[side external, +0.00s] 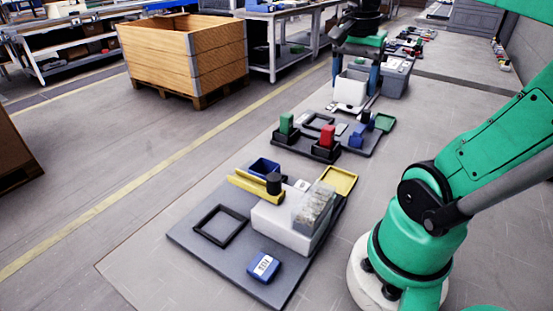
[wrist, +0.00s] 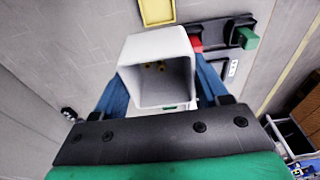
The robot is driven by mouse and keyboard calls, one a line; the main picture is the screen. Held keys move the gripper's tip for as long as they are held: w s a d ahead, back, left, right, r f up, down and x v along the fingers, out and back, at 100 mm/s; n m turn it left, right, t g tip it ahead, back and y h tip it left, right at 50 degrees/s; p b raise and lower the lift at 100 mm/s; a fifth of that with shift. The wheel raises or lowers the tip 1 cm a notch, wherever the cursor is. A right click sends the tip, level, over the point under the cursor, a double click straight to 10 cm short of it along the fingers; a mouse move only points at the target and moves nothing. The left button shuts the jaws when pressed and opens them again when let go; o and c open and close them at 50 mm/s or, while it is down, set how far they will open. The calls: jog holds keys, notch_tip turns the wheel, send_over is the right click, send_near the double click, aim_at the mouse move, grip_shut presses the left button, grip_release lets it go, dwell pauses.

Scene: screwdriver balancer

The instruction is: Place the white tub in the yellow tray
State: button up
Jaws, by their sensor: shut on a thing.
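The white tub (side external: 350,90) is at the back of the side external view, between the blue fingers of my gripper (side external: 356,86). In the wrist view the tub (wrist: 150,48) is large, its open mouth facing the camera, with a few small yellowish spots inside. My gripper (wrist: 158,92) is shut on the tub, one blue finger on each side. The yellow tray (side external: 338,180) lies at the right edge of the nearer dark board, apart from the tub. It also shows at the top of the wrist view (wrist: 157,12), beyond the tub.
A clear bin (side external: 314,208) on a white block stands beside the yellow tray. A grey bin (side external: 395,80) is beside my gripper.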

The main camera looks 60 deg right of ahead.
aim_at(337, 181)
notch_tip(337, 181, down, 20)
jog(key=shift+r, duration=0.2)
dwell(0.6)
jog(key=shift+f, duration=0.2)
jog(key=o, duration=1.2)
jog(key=shift+o, duration=0.2)
jog(key=shift+r, duration=0.15)
notch_tip(337, 181, up, 12)
jog(key=a, duration=0.2)
jog(key=w+a+n+t, duration=0.2)
jog(key=w+a+n, duration=0.1)
jog(key=a+n, duration=0.2)
jog(key=w+a+n+t+y, duration=0.1)
jog(key=w+a+n+t, duration=0.1)
jog(key=n, duration=0.5)
jog(key=w+a+n+t, duration=0.3)
jog(key=w+a+n, duration=0.1)
jog(key=a+n, duration=0.2)
jog(key=shift+a, duration=0.85)
